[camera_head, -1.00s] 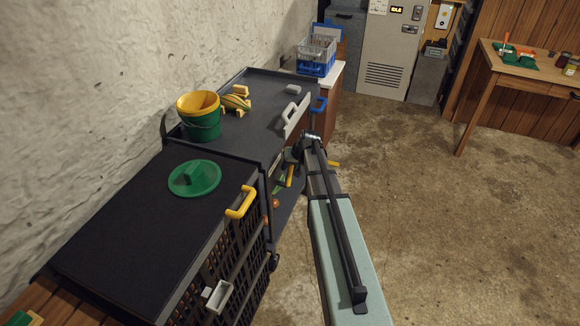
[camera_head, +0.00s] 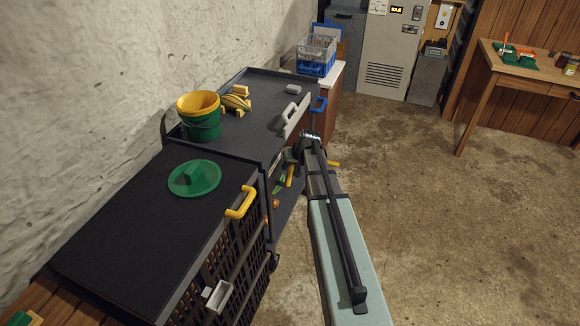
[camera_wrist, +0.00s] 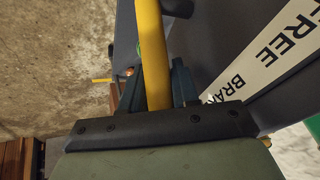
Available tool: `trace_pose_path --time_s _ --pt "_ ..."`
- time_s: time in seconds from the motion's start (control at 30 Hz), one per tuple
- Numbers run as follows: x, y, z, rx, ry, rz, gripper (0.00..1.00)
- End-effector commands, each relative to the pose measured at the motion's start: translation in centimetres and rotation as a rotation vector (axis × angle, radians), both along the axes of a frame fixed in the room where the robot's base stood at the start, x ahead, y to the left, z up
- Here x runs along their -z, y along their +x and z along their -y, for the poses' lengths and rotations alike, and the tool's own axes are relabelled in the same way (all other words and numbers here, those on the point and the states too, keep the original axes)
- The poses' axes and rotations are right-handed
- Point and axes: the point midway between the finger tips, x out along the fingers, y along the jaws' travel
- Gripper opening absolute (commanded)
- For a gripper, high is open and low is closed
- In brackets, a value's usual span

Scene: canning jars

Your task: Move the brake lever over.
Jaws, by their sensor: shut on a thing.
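The brake lever is a yellow bar (camera_wrist: 152,50) that runs up between my fingers in the wrist view. My gripper (camera_wrist: 158,88) is shut on it, with one dark finger on each side. A white plate (camera_wrist: 275,50) beside the lever carries the word FREE and part of a second word starting BRA. In the head view my gripper (camera_head: 294,158) is at the side of the black cart, partly hidden by my arm. A yellow bar (camera_head: 290,176) that looks like the lever shows just below it.
The black cart top (camera_head: 240,130) holds a green and yellow bucket (camera_head: 200,122), yellow pieces (camera_head: 236,102) and a grey block (camera_head: 293,89). A green lid (camera_head: 194,178) lies on the nearer black top. A blue crate (camera_head: 317,60) stands behind.

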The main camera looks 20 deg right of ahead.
Motion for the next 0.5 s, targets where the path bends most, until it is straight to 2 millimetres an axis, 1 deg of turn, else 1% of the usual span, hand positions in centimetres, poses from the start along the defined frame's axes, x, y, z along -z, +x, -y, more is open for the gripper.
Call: trace_pose_path --time_s 0.27,0.5 --pt "-0.3 -0.6 -0.4 -0.001 -0.044 0.043 0.0" --pt "-1.0 -1.6 -1.4 -0.003 -0.159 0.16 0.0"
